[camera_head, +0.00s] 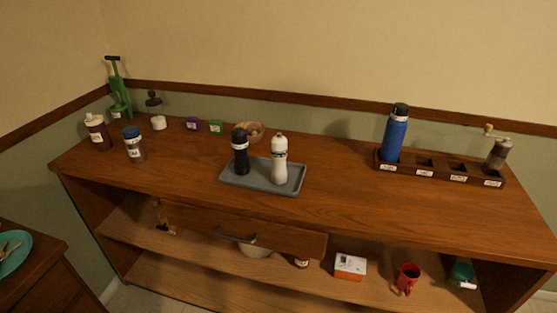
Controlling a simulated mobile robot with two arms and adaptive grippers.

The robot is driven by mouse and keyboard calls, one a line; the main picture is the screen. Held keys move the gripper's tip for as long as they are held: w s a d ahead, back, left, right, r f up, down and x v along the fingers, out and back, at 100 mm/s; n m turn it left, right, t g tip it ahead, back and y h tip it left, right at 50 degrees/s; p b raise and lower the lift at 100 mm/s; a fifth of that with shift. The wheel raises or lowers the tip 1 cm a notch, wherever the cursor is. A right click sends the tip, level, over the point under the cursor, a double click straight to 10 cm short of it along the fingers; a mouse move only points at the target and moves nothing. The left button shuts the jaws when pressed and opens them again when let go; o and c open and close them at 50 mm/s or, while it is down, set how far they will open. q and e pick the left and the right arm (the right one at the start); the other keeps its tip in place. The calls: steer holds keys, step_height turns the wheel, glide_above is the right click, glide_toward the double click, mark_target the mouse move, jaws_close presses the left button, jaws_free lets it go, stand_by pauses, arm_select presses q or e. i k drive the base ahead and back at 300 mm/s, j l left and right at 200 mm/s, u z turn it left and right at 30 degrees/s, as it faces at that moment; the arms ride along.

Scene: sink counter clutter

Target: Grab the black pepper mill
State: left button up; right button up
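The black pepper mill (240,152) stands upright on the left part of a grey tray (262,186) near the middle of the wooden counter. A white mill (279,160) of similar shape stands upright just to its right on the same tray, with a small gap between them. Neither of my grippers shows in the head view.
A wooden rack (437,169) at the right holds a blue bottle (396,134) and a hand grinder (499,152). A wooden bowl (250,130) sits behind the tray. Bottles, including a blue-capped jar (134,145), stand at the left. The counter right of the tray is clear.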

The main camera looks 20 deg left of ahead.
mark_target(241, 162)
steer(key=u, duration=0.85)
